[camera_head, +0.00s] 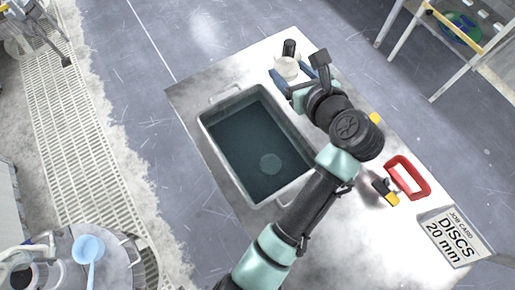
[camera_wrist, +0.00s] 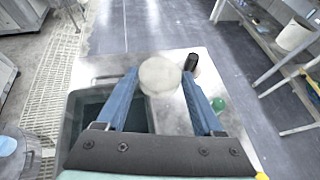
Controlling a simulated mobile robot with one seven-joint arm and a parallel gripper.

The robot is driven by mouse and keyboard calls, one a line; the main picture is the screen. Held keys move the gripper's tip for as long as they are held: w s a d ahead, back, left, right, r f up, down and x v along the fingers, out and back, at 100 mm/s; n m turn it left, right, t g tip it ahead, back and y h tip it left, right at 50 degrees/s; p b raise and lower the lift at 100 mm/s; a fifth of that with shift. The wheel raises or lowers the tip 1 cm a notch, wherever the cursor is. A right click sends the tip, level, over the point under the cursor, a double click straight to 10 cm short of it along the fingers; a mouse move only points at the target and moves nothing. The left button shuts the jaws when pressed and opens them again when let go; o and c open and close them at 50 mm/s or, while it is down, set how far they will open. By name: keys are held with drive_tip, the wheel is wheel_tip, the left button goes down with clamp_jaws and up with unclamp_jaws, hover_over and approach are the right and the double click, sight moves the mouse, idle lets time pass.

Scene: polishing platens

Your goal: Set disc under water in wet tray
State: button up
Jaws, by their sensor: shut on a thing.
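The wet tray (camera_head: 205,126) is a grey rectangular basin of dark water on the bench. I cannot tell whether this piece touches the bench. The tray (camera_wrist: 72,125) is at the lower left in the wrist view, partly behind the left finger.
A black cylinder (camera_head: 289,47) stands just beyond the held piece. A red frame-shaped handle (camera_head: 408,178), a black-and-yellow tool (camera_head: 386,191) and a job card (camera_head: 455,236) lie on the bench's right side. A green item (camera_wrist: 218,104) is beside the right finger. A shelf rack (camera_head: 462,40) stands apart, upper right.

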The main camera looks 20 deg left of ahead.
drive_tip(key=n+g+y+b, duration=0.1)
drive_tip(key=n+b, duration=0.1)
hover_over(249, 136)
wheel_tip(249, 136, down, 9)
wheel_tip(249, 136, down, 6)
drive_tip(key=shift+r+b, duration=0.2)
drive_tip(key=shift+b, duration=0.15)
drive_tip(key=shift+f+b, duration=0.45)
drive_tip(key=shift+f, duration=1.55)
drive_tip(key=shift+f, duration=0.15)
drive_tip(key=o, duration=1.3)
drive_tip(key=shift+c, duration=0.2)
